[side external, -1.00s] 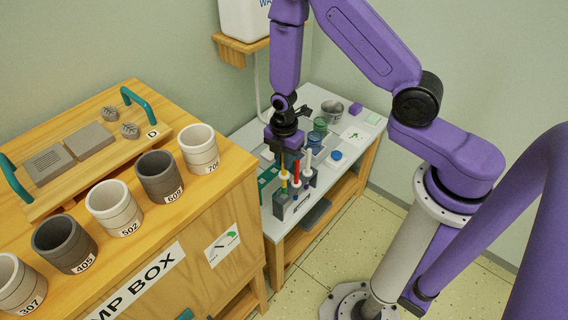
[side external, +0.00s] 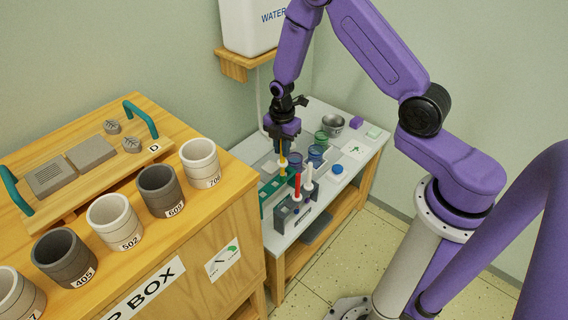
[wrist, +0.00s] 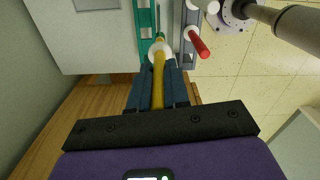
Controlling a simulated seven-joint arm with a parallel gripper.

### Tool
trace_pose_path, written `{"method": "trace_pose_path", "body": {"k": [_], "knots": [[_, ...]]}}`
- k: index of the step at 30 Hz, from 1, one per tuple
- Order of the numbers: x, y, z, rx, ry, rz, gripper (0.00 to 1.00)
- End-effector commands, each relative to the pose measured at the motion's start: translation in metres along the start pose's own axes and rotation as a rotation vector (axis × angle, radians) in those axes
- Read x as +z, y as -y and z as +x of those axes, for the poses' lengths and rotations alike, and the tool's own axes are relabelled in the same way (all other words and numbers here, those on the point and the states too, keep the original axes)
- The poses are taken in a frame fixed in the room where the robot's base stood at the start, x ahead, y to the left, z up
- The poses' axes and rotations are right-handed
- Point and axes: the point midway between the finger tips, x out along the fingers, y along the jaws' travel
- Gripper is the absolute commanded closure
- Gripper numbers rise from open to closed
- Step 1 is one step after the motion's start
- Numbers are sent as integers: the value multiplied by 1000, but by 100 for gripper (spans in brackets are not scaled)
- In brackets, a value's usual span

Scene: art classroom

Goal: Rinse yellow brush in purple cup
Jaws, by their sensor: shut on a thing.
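My gripper (side external: 283,140) is shut on the yellow brush (side external: 283,160), which points down below it. In the wrist view the yellow brush (wrist: 158,80) runs between my gripper's dark fingers (wrist: 158,88). Small cups stand behind and to the right: a bluish cup (side external: 316,155), with another dark bluish one partly hidden beside the brush. I cannot tell for certain which is the purple cup. The brush's lower end is hard to make out against the things behind it.
A red brush (side external: 297,187) and a white-handled one (side external: 309,173) stand in the rack. A wooden cabinet (side external: 220,215) with several grey pots stands left.

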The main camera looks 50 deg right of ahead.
Motion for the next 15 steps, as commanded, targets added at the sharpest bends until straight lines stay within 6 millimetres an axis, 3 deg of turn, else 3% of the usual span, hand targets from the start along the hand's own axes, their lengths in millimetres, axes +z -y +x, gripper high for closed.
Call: {"method": "trace_pose_path", "body": {"k": [3, 9, 15], "knots": [[48, -22, -2, 4, 1, 9, 100], [116, -40, -8, 2, 1, 6, 100], [152, -43, -13, -1, 0, 1, 100]]}}
